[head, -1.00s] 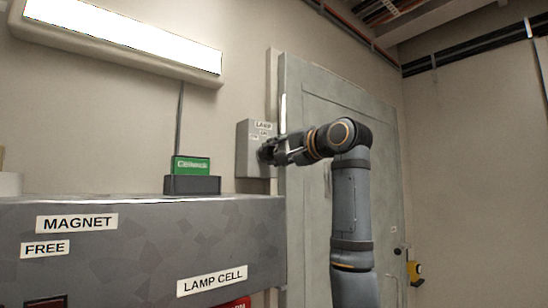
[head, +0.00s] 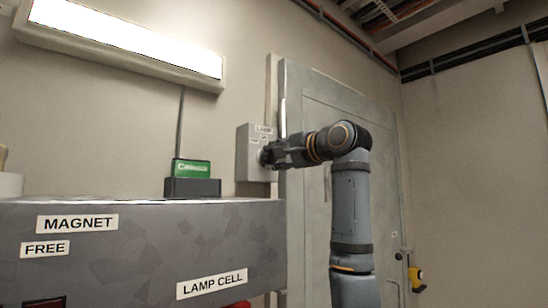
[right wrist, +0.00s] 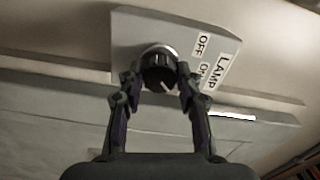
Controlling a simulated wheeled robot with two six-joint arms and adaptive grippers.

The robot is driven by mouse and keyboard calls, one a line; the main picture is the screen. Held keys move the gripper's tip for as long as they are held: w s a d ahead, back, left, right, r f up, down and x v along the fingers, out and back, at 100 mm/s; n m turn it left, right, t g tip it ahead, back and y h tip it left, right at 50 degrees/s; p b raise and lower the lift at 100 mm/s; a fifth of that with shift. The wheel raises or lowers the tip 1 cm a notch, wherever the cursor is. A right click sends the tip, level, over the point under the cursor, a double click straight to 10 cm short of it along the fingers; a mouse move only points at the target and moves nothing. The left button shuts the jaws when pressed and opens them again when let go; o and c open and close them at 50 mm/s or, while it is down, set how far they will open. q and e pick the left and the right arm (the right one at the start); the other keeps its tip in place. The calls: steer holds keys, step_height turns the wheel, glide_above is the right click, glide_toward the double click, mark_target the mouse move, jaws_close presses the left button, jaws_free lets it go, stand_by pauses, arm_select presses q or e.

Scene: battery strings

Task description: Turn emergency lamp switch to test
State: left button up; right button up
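The lamp switch box (head: 243,160) is a grey box on the wall beside the door, with small white labels. In the right wrist view the box (right wrist: 127,40) appears turned, and its labels read LAMP and OFF; another label is partly hidden by a finger. Its round dark knob (right wrist: 158,72) has a silvery collar and a pale pointer line. My right gripper (head: 266,155) is at the front of the box. In the right wrist view the gripper (right wrist: 157,80) has one finger on each side of the knob, seemingly touching it. My left gripper is not in view.
A grey cabinet (head: 130,250) labelled MAGNET, FREE and LAMP CELL fills the lower left. A green block (head: 191,168) in a dark holder stands on it. A lit lamp (head: 120,45) hangs above. The grey door (head: 310,110) is behind my right arm.

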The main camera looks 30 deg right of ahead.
steer(key=o, duration=0.4)
steer(key=shift+d, duration=0.1)
steer(key=shift+c, duration=0.2)
steer(key=s, duration=1.2)
steer(key=shift+d, duration=0.45)
